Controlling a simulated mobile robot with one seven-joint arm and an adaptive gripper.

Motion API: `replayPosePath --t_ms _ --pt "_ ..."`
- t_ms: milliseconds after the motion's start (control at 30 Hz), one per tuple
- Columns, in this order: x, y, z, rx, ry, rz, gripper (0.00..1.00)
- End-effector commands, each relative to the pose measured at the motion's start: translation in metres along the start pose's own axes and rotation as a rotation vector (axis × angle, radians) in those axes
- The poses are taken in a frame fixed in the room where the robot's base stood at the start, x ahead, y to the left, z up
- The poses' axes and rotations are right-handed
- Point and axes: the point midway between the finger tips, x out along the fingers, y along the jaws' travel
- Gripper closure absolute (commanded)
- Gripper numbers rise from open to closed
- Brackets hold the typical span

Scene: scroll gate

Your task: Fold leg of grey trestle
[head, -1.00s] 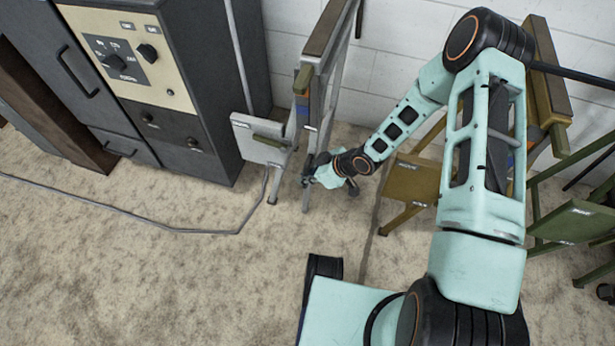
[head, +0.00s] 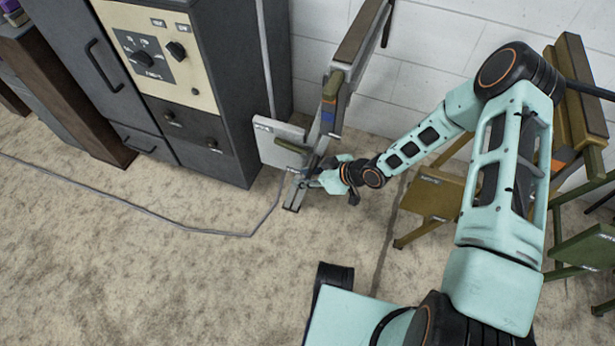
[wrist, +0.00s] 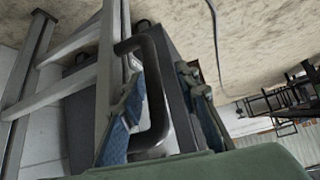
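The grey trestle stands left of my arm in the head view, with a brown wooden top (head: 362,32), a blue-marked upright (head: 327,115) and a pale side plate (head: 275,142). Its lower leg (head: 294,196) reaches the floor, partly hidden by my gripper (head: 312,180), which is low beside it. In the wrist view pale grey trestle bars (wrist: 108,70) run along the left finger. A dark grey loop handle (wrist: 160,95) shows between the two blue-padded fingers. My gripper (wrist: 160,76) is open, with a visible gap between the fingertips. I cannot tell whether a finger touches the leg.
A dark cabinet (head: 225,150) with a cream control panel stands close left of the trestle. A cable (head: 150,215) crosses the floor. A yellow-brown trestle (head: 435,195) and a green one (head: 590,245) stand on the right. The front floor is clear.

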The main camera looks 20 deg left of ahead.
Motion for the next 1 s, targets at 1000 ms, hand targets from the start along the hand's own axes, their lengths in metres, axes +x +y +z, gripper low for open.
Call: replayPosePath --t_ms 1000 --pt "-0.117 0.001 0.0 0.0 -0.002 0.003 0.7"
